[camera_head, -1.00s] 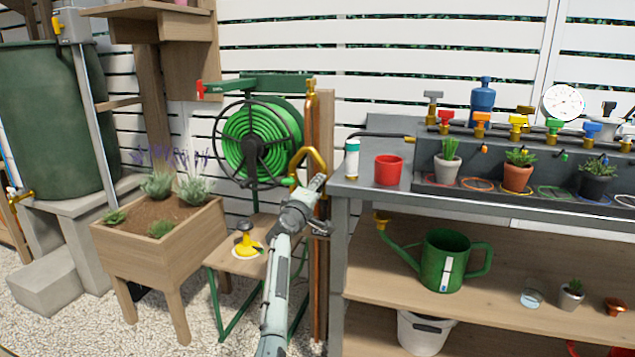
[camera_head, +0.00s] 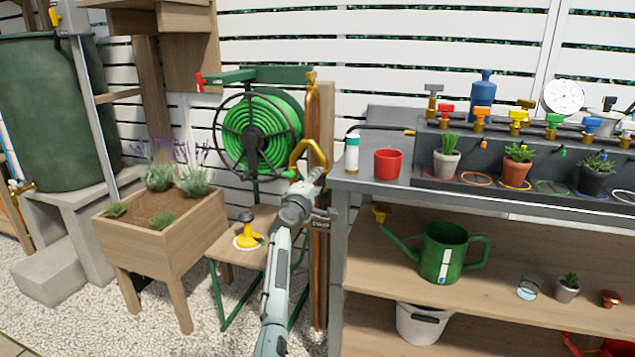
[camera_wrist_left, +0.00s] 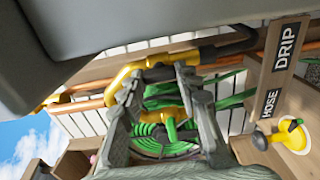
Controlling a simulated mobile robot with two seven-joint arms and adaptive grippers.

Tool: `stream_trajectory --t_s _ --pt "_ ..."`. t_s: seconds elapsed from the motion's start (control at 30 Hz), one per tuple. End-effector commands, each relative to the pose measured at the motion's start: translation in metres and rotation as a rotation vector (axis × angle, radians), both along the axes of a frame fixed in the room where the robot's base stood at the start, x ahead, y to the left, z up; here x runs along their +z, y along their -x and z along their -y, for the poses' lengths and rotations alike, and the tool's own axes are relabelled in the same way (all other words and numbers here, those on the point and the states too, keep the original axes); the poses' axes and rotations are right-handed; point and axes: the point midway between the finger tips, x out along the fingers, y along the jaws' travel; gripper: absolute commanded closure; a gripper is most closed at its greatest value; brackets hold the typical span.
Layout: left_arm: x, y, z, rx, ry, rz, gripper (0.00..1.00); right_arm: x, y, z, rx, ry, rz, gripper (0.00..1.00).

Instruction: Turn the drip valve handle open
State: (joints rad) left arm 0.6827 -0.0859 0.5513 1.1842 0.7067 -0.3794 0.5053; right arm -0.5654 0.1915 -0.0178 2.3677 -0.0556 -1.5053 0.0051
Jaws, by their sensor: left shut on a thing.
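A yellow bent handle (camera_head: 309,142) stands by the copper pipe on the wooden post, left of the bench. My left gripper (camera_head: 319,172) is at its lower right end and shut on it. In the left wrist view the yellow handle (camera_wrist_left: 122,77) runs to the fingertips (camera_wrist_left: 160,75), with a black part beside them. The fingers hide the exact contact. A dark sign reading DRIP (camera_wrist_left: 287,45) is on the post at the right of that view, with a HOSE label (camera_wrist_left: 271,103) below it. My right gripper is not in view.
A green hose reel (camera_head: 260,132) hangs behind the handle. A planter (camera_head: 165,240) stands left. The grey bench (camera_head: 372,186) is close on the right, with a red cup (camera_head: 388,164) and a white-green bottle (camera_head: 351,155).

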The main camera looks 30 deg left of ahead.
Motion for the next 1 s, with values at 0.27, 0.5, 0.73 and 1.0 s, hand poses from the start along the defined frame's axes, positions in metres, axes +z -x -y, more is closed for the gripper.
stream_trajectory --t_s 0.27,0.5,0.73,1.0 --pt "0.0 0.0 0.0 0.0 0.001 0.001 0.47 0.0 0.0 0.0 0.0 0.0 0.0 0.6" --pt "0.0 0.001 0.0 0.0 0.0 0.001 0.47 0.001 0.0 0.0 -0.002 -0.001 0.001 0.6" --pt "-0.001 0.029 0.004 0.002 0.0 0.0 0.47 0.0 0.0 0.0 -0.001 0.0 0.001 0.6" --pt "0.0 0.068 0.009 0.0 0.0 0.0 0.47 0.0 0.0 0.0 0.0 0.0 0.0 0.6"
